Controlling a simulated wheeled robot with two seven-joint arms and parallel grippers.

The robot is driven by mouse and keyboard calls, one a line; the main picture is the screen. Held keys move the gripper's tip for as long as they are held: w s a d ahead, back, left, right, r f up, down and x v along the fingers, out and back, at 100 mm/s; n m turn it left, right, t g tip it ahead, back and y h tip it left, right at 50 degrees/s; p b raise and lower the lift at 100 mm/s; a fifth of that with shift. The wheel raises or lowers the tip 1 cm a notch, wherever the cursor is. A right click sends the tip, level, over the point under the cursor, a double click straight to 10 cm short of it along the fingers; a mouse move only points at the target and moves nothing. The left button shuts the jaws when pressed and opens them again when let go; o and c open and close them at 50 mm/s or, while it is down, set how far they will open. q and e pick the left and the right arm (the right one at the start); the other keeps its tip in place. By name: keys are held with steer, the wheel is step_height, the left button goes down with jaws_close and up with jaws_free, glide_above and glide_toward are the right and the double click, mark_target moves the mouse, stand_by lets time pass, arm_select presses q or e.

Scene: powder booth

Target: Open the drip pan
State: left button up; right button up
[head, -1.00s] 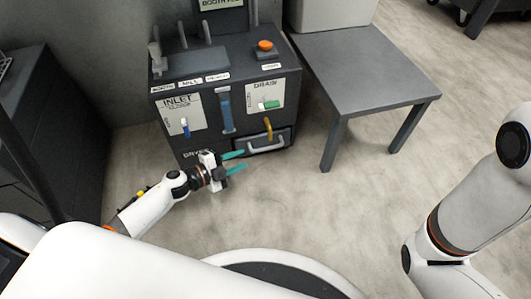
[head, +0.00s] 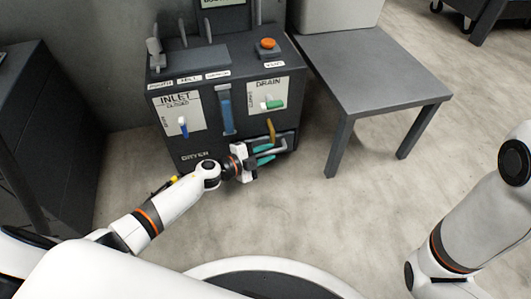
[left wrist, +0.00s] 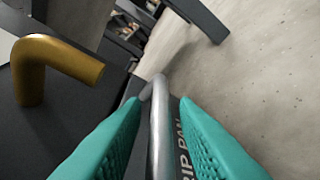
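The drip pan (head: 290,138) is a dark drawer front low at the right of the dryer cabinet, with a grey bar handle (head: 279,146). My left gripper (head: 265,154) is at the handle, its teal fingers pointing at the pan. In the left wrist view the handle (left wrist: 158,125) runs between the two open fingers (left wrist: 158,108), with a gap on each side. Part of the "DRIP PAN" lettering (left wrist: 184,145) shows beside it. The pan looks shut, but my gripper hides part of its front. My right arm shows at the right edge; its gripper is out of view.
A yellow bent pipe (head: 271,130) sticks out just above the pan and shows close by in the left wrist view (left wrist: 62,58). The cabinet carries a blue inlet lever (head: 183,127) and a green drain lever (head: 274,104). A grey table (head: 375,70) stands right. The floor in front is clear.

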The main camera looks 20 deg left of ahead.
arm_select(q)
jaws_close()
steer(key=shift+s, duration=0.1)
steer(key=s+d+p, duration=0.2)
steer(key=s, duration=0.1)
steer(key=s+d+p, duration=0.1)
steer(key=shift+s+d+r+p, duration=0.1)
steer(key=shift+s+r+p, duration=0.2)
steer(key=shift+s+p, duration=0.05)
steer(key=s+d, duration=0.1)
steer(key=s, duration=0.1)
steer(key=s+d+p, duration=0.1)
steer(key=s+d, duration=0.1)
steer(key=s+d+p, duration=0.1)
steer(key=s, duration=0.1)
steer(key=shift+s+d+f, duration=0.2)
steer(key=shift+s, duration=0.05)
steer(key=shift+s+d, duration=0.25)
steer(key=shift+s, duration=0.05)
steer(key=shift+f, duration=0.1)
steer(key=shift+o, duration=1.2)
jaws_free()
